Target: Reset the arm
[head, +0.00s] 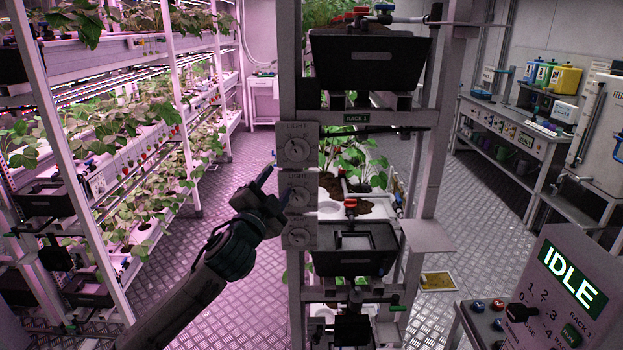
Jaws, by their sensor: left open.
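My left gripper (274,195) is in the head view, reaching in from the lower left on its dark arm. It is open, and no object shows between its fingers. Its fingertips are in front of or close beside the light-control panels on the post of rack 1; whether they touch cannot be told. The upper light dial (297,149) is clear of the gripper. The middle light dial (299,197) is right by the fingertips. The lower dial (299,237) shows just below them. My right gripper is not in view.
Rack 1 (426,190) stands in the middle with black bins and plants. A long planted rack (62,130) lines the left. A control console reading IDLE (590,285) is at the lower right. A workbench (515,122) stands at the back right.

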